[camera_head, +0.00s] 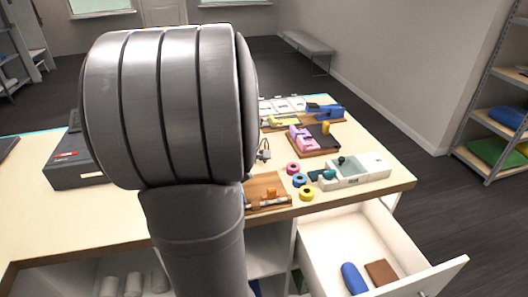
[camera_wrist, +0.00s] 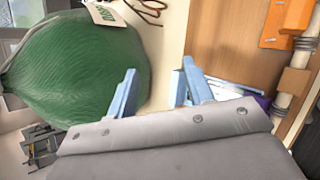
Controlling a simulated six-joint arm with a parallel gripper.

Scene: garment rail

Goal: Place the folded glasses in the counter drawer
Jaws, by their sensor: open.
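Thin reddish-brown loops, which look like part of the folded glasses (camera_wrist: 152,9), show at the top edge of the wrist view, cut off by it. They lie on the pale counter beside a green, bulging thing. My gripper (camera_wrist: 160,86) is open, with its light blue fingers apart and nothing seen held between them. The glasses are beyond the fingertips. In the head view my arm hides the gripper. The counter drawer (camera_head: 336,236) is pulled open at the lower right, with a blue roll (camera_head: 353,278) and a brown flat item (camera_head: 381,272) inside.
The green thing (camera_wrist: 75,70) with a paper tag fills the left of the wrist view. A wooden board (camera_wrist: 232,40) with orange parts is at right. Coloured rings (camera_head: 299,180), a pale box (camera_head: 360,171) and a dark case (camera_head: 78,168) stand on the counter.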

